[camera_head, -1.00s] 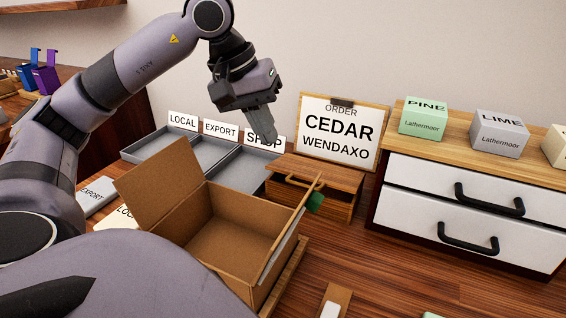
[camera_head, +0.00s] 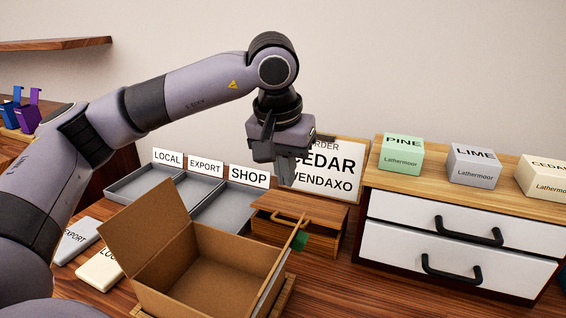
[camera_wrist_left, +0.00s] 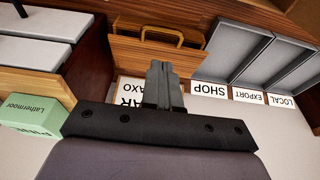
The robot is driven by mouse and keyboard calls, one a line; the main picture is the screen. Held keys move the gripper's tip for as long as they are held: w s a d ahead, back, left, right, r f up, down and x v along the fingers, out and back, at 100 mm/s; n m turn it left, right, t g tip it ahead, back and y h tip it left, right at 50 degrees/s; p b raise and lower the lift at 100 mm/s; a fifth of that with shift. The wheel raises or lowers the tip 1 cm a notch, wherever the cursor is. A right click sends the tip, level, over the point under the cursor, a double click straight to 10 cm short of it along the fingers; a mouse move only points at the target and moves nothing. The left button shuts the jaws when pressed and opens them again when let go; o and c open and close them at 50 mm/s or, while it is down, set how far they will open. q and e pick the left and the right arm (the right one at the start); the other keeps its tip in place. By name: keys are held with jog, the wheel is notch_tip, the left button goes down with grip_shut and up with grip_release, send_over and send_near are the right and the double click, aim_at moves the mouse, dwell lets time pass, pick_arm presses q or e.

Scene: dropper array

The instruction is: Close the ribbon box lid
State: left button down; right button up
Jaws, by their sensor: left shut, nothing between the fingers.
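A small wooden box (camera_head: 318,208) with a bar handle stands behind the cardboard box in the head view, and a dark gap shows under its top. It also shows in the left wrist view (camera_wrist_left: 135,58). The open cardboard box (camera_head: 205,267) has a raised flap (camera_head: 145,222) on its left and an upright panel on its right, with a green piece (camera_head: 299,240) beside it. I cannot tell which is the ribbon box. My left gripper (camera_head: 287,180) is shut and empty, pointing down above the wooden box in the head view, apart from both boxes. My right gripper is not in view.
Grey trays (camera_head: 150,186) labelled LOCAL, EXPORT and SHOP stand behind left. An order sign (camera_head: 343,158) is partly covered by my gripper. A white drawer cabinet (camera_head: 415,212) on the right bears labelled boxes. Two labelled packets (camera_head: 100,270) lie at left. Air above the cardboard box is clear.

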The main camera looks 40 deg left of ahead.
aim_at(287, 225)
pick_arm(q)
jog(key=x, duration=0.5)
jog(key=s+x, duration=0.1)
jog(key=x, duration=0.1)
jog(key=shift+w+f+b, duration=0.1)
jog(key=shift+f+b, duration=0.2)
jog(key=shift+f, duration=0.2)
jog(key=shift+d+f, duration=0.1)
jog(key=shift+f, duration=0.4)
jog(key=f+b, duration=0.1)
jog(key=s+f+b, duration=0.1)
jog(key=f, duration=0.1)
jog(key=shift+s+d+b, duration=0.15)
jog(key=shift+b, duration=0.25)
